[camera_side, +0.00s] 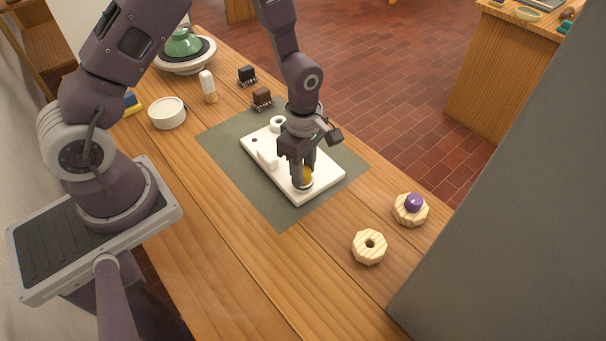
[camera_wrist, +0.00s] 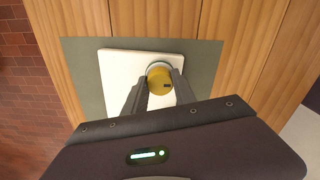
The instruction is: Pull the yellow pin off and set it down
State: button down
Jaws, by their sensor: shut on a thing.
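The yellow pin (camera_wrist: 159,80) is round-topped and sits at one end of the white board (camera_side: 327,171), with a pale ring around its base. In the side view the yellow pin (camera_side: 307,175) is partly hidden by my fingers. My gripper (camera_side: 302,178) points down and is shut on the yellow pin. In the wrist view the fingers of my gripper (camera_wrist: 159,92) lie on either side of it. I cannot tell whether the pin is still fully seated. The board also carries a white ring-shaped piece (camera_side: 278,124) and a white block (camera_side: 267,158).
The board lies on a grey-green mat (camera_side: 228,142). A wooden ring (camera_side: 369,247) with an open hole and another wooden holder (camera_side: 410,214) with a purple ball (camera_side: 413,202) stand at the right. A white bowl (camera_side: 167,113) and small dark carts (camera_side: 262,98) stand at the left and back. The near tabletop is clear.

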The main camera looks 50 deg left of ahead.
dwell(0.4)
jog(key=shift+r, duration=2)
jog(key=shift+r, duration=2)
